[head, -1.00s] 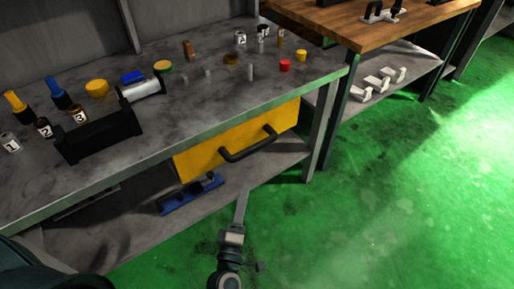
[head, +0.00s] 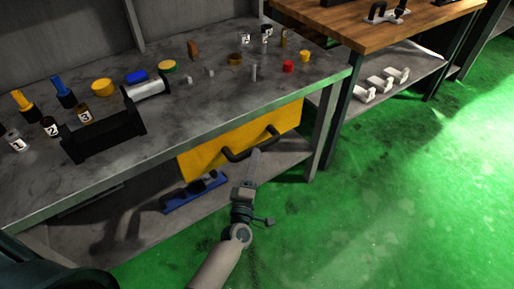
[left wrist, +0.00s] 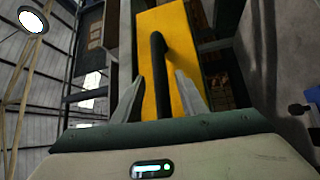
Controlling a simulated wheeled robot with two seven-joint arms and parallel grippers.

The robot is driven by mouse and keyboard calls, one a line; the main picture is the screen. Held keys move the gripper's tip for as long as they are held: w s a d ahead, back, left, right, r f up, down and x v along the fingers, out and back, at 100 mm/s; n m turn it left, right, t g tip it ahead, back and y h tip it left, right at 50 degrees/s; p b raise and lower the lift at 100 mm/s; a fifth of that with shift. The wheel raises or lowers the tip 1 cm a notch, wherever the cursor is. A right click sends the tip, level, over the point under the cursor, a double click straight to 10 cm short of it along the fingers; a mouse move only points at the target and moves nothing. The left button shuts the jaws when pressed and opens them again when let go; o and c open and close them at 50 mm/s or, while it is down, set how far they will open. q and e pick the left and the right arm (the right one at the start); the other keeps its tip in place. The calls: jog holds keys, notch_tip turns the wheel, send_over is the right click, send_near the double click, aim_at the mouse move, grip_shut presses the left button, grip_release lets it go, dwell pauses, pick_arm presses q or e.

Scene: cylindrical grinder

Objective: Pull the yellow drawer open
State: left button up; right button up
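The yellow drawer (head: 205,159) sits under the front edge of the grey workbench; its front looks flush, with no gap visible. Its dark bar handle (head: 266,135) runs along the front. My left gripper (head: 256,155) is at the handle in the head view, its fingers reaching up to it from the front. In the left wrist view my left gripper (left wrist: 159,97) is open, with one finger on each side of the handle (left wrist: 159,62) and gaps showing beside it. The yellow drawer front (left wrist: 180,25) is beyond. My right gripper is not in view.
The workbench top (head: 205,105) carries bottles, caps and a black holder (head: 105,137). A blue tool (head: 195,193) lies on the shelf below the drawer. A bench leg (head: 320,140) stands right of the drawer. The green floor (head: 400,200) in front is clear.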

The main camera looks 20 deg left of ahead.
pick_arm(q)
jog(key=shift+w+a+r, duration=0.15)
jog(key=shift+w+r, duration=0.05)
jog(key=shift+w, duration=1.1)
jog(key=shift+w+a+r, duration=0.1)
jog(key=shift+w+r, duration=0.05)
jog(key=shift+w, duration=1.1)
grip_shut()
